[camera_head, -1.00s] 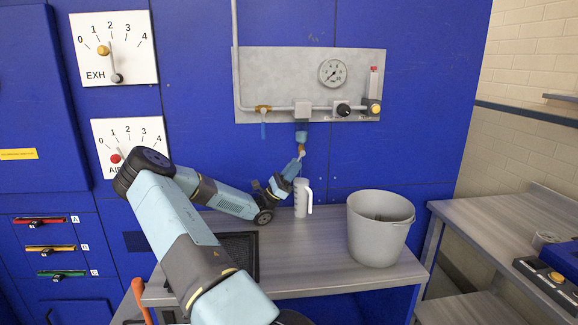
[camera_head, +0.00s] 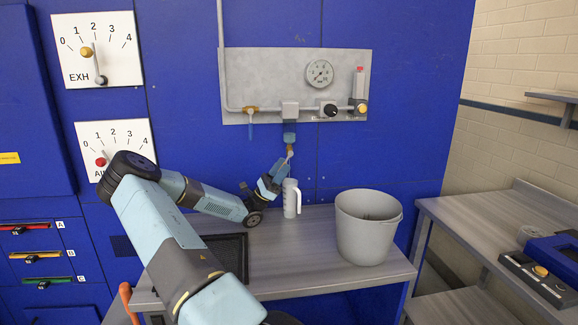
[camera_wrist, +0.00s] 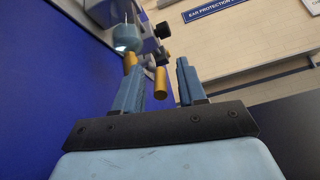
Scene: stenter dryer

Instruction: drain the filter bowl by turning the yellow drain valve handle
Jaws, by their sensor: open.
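The filter bowl (camera_head: 289,138) hangs under a grey block on the wall panel. It also shows as a blue-grey cup in the wrist view (camera_wrist: 127,36). The yellow drain valve handle (camera_wrist: 161,82) is a short cylinder below the bowl, beside a brass-coloured fitting (camera_wrist: 130,62). My gripper (camera_wrist: 161,64) is open, reaching up from below. In the wrist view the handle appears in the gap between the two fingers, with space on both sides. I cannot tell how deep between them it lies. In the head view my gripper (camera_head: 288,155) hides most of the valve.
A white measuring jug (camera_head: 291,198) stands on the bench just under my gripper. A grey bucket (camera_head: 363,235) stands to its right. A gauge (camera_head: 319,73) and a black knob (camera_head: 329,110) are on the panel. A dark tray (camera_head: 228,254) lies at the left of the bench.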

